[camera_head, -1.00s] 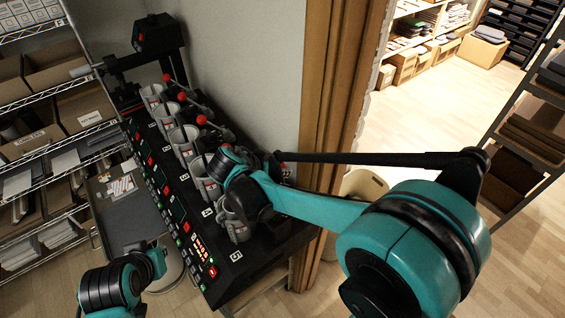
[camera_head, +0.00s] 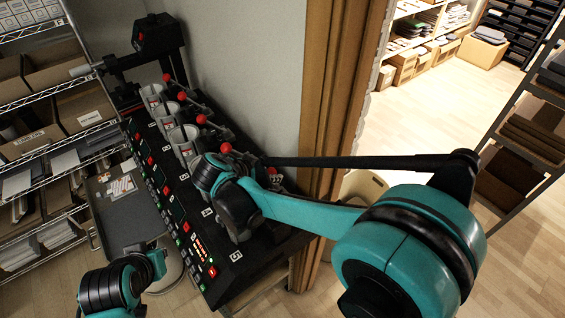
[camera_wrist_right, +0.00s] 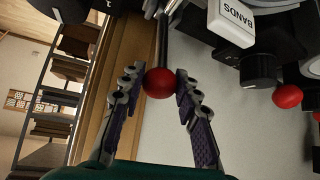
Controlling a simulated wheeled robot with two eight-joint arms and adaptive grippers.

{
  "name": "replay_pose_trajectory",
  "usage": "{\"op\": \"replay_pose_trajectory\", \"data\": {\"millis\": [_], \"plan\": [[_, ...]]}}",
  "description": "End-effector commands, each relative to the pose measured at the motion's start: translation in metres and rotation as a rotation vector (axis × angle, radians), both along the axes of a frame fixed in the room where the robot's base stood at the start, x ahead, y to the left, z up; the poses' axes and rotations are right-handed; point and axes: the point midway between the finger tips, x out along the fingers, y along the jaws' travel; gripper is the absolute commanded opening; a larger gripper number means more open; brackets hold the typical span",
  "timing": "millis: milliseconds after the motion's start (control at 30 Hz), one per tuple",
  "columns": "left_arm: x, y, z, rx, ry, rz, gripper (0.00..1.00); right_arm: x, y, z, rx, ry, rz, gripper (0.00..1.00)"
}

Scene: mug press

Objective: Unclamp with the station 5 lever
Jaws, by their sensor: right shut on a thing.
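In the right wrist view, a dark lever (camera_wrist_right: 163,40) ends in a red ball knob (camera_wrist_right: 158,83). My right gripper (camera_wrist_right: 157,86) is shut on this knob, one finger on each side. In the head view, the black press bench (camera_head: 228,268) carries a row of stations with mugs and red-knobbed levers. My right wrist is over the near end of the bench and hides the nearest mug there. A red spot shows beyond the wrist; I cannot tell whether it is the held knob. Only part of my left arm shows at the lower left.
Other red lever knobs (camera_head: 225,148) stand close along the row. Another knob (camera_wrist_right: 287,96) and a white box marked BANDS (camera_wrist_right: 232,22) show in the wrist view. A wooden door frame (camera_head: 322,130) is right of the bench. A wire shelf (camera_head: 50,150) stands left.

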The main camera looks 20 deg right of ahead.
Motion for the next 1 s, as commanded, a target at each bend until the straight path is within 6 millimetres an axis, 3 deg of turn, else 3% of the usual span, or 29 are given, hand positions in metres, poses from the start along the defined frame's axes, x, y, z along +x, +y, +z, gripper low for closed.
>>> {"op": "replay_pose_trajectory", "data": {"millis": [967,1000], "plan": [[0.000,0.000,-0.009,0.000,0.000,0.000,0.00,-0.007,0.022,-0.007,0.001,-0.001,0.003,0.17],[0.000,0.000,-0.009,0.000,0.000,0.000,0.00,-0.007,0.022,-0.007,0.001,-0.001,0.003,0.36]]}}
